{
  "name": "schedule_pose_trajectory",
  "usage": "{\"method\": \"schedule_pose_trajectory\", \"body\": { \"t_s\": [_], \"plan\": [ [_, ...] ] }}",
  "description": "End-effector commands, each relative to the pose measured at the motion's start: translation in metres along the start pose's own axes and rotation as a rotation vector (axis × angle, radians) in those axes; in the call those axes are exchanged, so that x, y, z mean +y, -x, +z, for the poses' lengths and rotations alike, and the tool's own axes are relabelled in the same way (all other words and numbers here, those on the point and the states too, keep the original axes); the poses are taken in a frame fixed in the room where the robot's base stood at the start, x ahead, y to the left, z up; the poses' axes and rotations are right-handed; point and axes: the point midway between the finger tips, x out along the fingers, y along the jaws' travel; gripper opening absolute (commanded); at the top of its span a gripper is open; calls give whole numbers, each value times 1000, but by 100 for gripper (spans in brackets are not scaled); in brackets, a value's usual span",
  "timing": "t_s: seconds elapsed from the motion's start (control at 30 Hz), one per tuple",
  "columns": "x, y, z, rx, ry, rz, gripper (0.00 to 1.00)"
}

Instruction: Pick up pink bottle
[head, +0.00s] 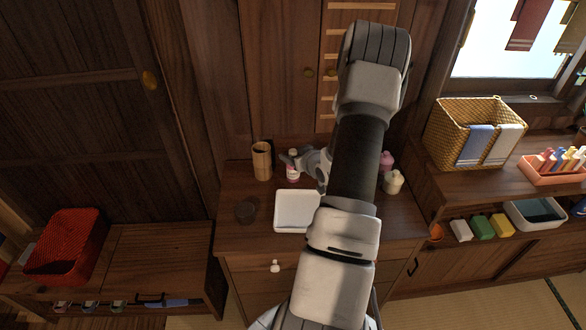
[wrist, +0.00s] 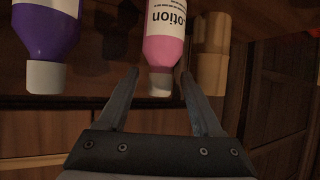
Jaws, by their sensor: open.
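A pink bottle (wrist: 163,40) with a white "Lotion" label and a white cap shows in the wrist view, which appears upside down. It lies between and just beyond the two fingertips of my gripper (wrist: 160,74), which is open. I cannot tell whether a finger touches it. In the head view the pink-and-white bottle (head: 292,174) stands on the cabinet top, at the tip of my gripper (head: 291,159), which partly covers it. Another pink container (head: 387,161) stands right of my arm.
A purple bottle (wrist: 46,35) is left of the pink one in the wrist view. A wooden cup (head: 262,160) stands close by on the other side.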

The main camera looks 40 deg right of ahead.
Motion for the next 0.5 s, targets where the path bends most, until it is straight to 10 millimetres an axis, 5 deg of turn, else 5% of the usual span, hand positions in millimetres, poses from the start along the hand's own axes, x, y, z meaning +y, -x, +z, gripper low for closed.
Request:
{"method": "schedule_pose_trajectory", "body": {
  "t_s": [0.27,0.5],
  "plan": [
    [0,-6,0,0,0,0,67],
    [0,-5,0,0,0,0,27]
  ]
}}
